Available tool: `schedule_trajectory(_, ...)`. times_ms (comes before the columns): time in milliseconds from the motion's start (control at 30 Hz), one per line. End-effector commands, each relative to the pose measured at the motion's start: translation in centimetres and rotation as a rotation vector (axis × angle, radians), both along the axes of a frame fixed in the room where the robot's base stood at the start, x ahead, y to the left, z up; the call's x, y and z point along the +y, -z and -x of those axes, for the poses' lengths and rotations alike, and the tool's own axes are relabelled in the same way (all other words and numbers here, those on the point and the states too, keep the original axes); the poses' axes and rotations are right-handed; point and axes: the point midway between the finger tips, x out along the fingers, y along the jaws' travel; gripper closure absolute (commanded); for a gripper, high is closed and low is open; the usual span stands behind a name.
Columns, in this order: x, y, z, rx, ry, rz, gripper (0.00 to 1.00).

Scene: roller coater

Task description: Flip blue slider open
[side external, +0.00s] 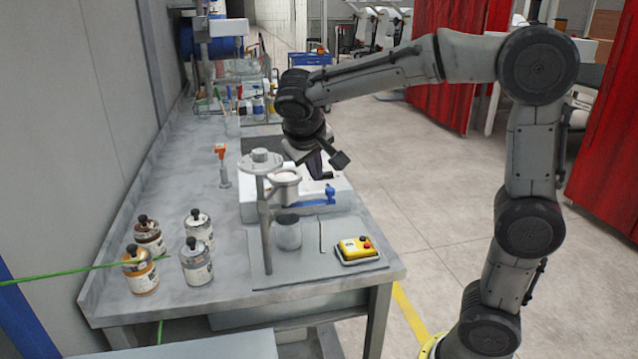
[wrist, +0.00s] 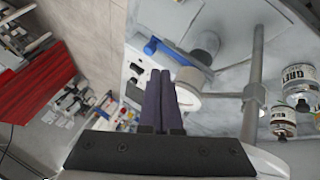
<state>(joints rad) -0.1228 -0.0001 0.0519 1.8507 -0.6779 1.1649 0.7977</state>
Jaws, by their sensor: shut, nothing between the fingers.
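The blue slider (side external: 322,198) lies along the front edge of the white machine (side external: 347,188), below and slightly right of my gripper in the side view. It also shows in the wrist view as a blue bar (wrist: 166,49) just beyond my fingertips. My gripper (side external: 318,172) is above the white machine, angled downward. In the wrist view my gripper (wrist: 160,72) has its two dark fingers together, with nothing between them. The fingertips look near the blue slider, but I cannot tell whether they touch it. Part of the machine is hidden behind my gripper.
A metal post (side external: 265,225) with a round white cup (side external: 285,187) stands left of the slider. Several labelled bottles (side external: 196,262) stand at the left. The floor right of the table is clear.

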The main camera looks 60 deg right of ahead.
Motion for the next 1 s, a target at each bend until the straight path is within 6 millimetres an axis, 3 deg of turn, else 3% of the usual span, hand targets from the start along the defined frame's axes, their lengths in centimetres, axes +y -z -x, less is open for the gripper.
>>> schedule_trajectory(500,-4.5,6.5,-1.6,0.004,0.003,0.0,1.0)
schedule_trajectory(700,-5.3,7.6,-1.9,0.002,0.0,0.0,1.0)
schedule_trajectory(1000,-5.3,7.8,-2.0,0.001,0.0,0.0,1.0)
